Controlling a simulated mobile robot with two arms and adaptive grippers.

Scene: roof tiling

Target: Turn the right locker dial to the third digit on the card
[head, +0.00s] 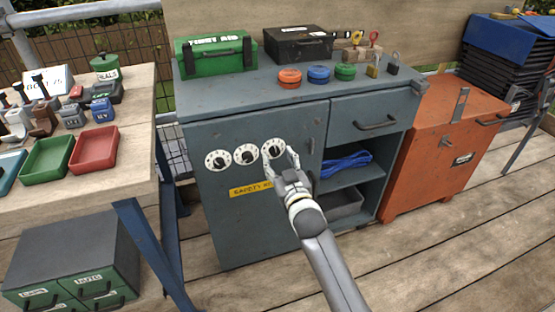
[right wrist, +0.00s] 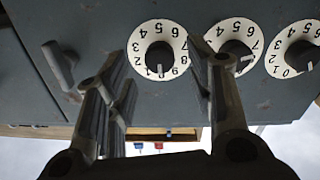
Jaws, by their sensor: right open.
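Three white locker dials with black knobs sit in a row on the grey-blue cabinet door. The right dial (head: 273,148) is at the end of the row, and the left dial (head: 217,160) and middle dial (head: 245,154) are beside it. My right gripper (head: 281,164) is open in front of the right dial. In the upside-down right wrist view the right dial (right wrist: 157,45) shows between the open fingers, its white knob mark pointing down near the 9. Contact with the knob cannot be told. A white card (head: 48,84) stands on the wooden table; its writing is unclear. My left gripper is out of view.
A yellow label (head: 251,188) is below the dials. A door handle (right wrist: 60,65) is beside the right dial. The cabinet top holds a green first aid box (head: 214,56), a black case (head: 298,46) and coloured discs. An orange chest (head: 437,140) stands to the right.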

